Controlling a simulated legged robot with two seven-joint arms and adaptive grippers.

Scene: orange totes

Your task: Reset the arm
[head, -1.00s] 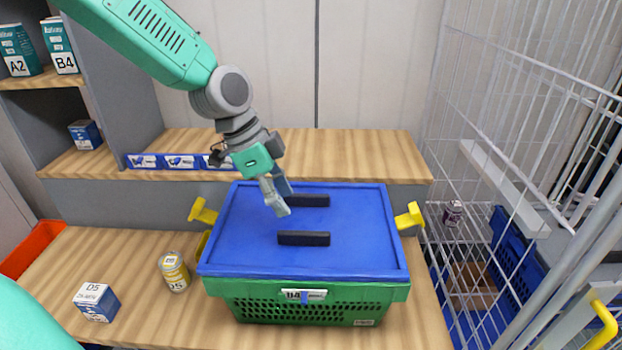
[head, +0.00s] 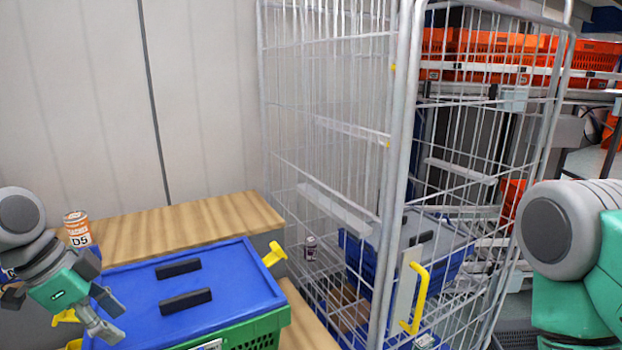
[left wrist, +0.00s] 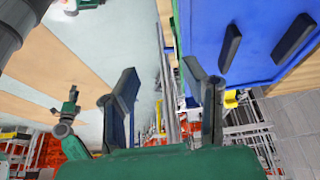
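My left gripper (head: 104,312) is at the lower left of the head view, beside the left part of the blue lid (head: 215,290). In the left wrist view my left gripper (left wrist: 162,75) has its two fingers spread apart with nothing between them. The blue lid (left wrist: 262,60) also shows there, at the upper right beyond one finger. My right arm (head: 570,250) shows at the right edge of the head view, but I do not make out its gripper.
The lid has two black bars and lies on a green crate (head: 265,332) with yellow handles. An orange D5 can (head: 77,230) stands on the wooden shelf (head: 200,217). A wire cage (head: 400,120) holding a blue crate stands to the right. Orange totes (head: 480,50) line the back.

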